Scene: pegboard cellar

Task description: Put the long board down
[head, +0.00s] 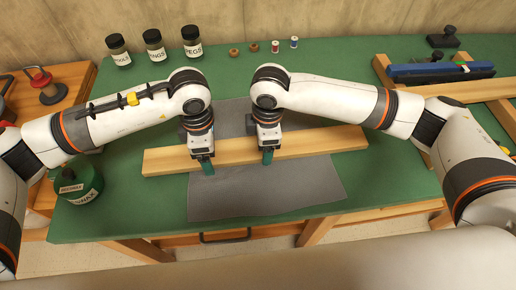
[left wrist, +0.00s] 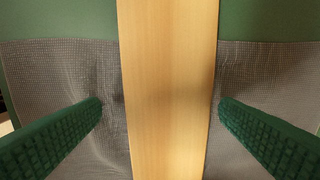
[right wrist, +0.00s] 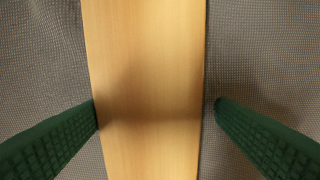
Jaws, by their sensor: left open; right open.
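The long board (head: 310,146) is pale wood and lies left to right across the grey mat (head: 265,188) on the green bench. It shows in the left wrist view (left wrist: 168,90) and the right wrist view (right wrist: 145,80), running between the fingers. My left gripper (head: 205,168) is open around the board, with a gap at each side (left wrist: 160,108). My right gripper (head: 268,155) is open around the board farther right; its left fingertip is very close to the board's edge, its right one apart (right wrist: 156,110). Both grippers hide small parts of the board in the head view.
Labelled jars (head: 154,45) and small spools (head: 275,46) stand at the back. A green wax tin (head: 78,182) is at the left. A wooden frame with a blue tool (head: 425,69) is at the right. The green bench top (head: 330,80) has free room behind the board.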

